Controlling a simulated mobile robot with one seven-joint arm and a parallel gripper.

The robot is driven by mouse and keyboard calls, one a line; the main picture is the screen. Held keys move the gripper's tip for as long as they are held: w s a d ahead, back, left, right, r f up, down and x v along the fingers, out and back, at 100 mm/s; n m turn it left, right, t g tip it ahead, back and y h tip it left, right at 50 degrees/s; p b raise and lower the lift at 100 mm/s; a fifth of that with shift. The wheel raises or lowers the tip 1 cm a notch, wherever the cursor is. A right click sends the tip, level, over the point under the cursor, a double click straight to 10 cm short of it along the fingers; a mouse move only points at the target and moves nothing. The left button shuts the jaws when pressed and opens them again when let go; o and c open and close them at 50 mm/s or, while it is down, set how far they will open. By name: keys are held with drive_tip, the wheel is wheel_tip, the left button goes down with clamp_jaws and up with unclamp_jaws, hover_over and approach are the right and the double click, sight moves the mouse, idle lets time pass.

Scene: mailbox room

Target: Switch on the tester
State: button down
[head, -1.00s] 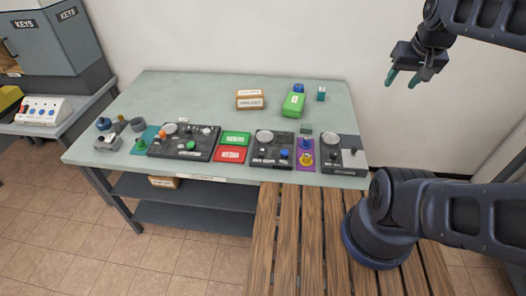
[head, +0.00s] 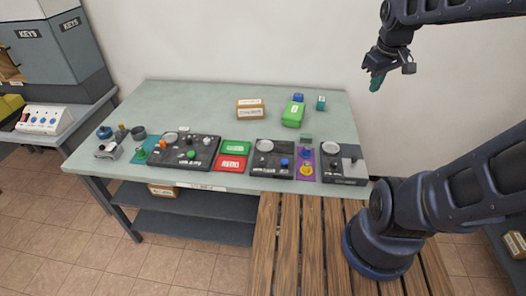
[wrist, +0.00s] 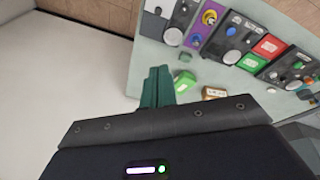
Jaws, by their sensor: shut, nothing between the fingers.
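No label reading "tester" is legible, so I cannot tell for sure which device it is. Several panels lie along the table's front edge. The right-end panel (head: 343,163) is dark and grey with a pale round disc and a small knob or lever; it also shows in the wrist view (wrist: 155,22). A middle dark panel (head: 272,158) has a disc and a blue knob. A larger dark panel (head: 187,151) at left has orange, green and white knobs. My gripper (head: 376,82) is shut and empty, raised off the table's right back side; its teal fingers (wrist: 157,86) touch each other.
The pale green table (head: 190,98) is clear at its back left. Green and red boxes (head: 232,163), a brown box (head: 250,110) and a green box (head: 293,114) lie on it. A white button box (head: 44,120) stands on the left side table. A wooden slatted surface (head: 300,240) is in front.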

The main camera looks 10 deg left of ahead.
drive_tip(key=w+a+f+n+g, duration=0.2)
drive_tip(key=w+a+f+n, duration=0.25)
drive_tip(key=a+n, duration=0.3)
drive_tip(key=w+a+f+n+g, duration=0.2)
drive_tip(key=w+a+f+n, duration=0.25)
drive_tip(key=a+n, duration=0.3)
drive_tip(key=s+a+f+n+g, duration=0.1)
drive_tip(key=a+f+n+g, duration=0.1)
drive_tip(key=a+f+n, duration=0.3)
drive_tip(key=s+a+f+n+g, duration=0.1)
drive_tip(key=a+f+n+g, duration=0.1)
drive_tip(key=a+f+n, duration=0.4)
drive_tip(key=shift+a+f+n, duration=0.2)
drive_tip(key=shift+a+n, duration=1.6)
drive_tip(key=shift+a, duration=1.35)
drive_tip(key=shift+s+f, duration=0.1)
hover_over(262, 160)
drive_tip(key=f, duration=0.8)
drive_tip(key=shift+w+d, duration=0.1)
drive_tip(key=shift+w, duration=0.25)
drive_tip(key=f, duration=0.3)
drive_tip(key=shift+w+f, duration=0.1)
drive_tip(key=shift+w, duration=0.15)
drive_tip(key=shift+w+f, duration=0.25)
drive_tip(key=shift+f, duration=0.4)
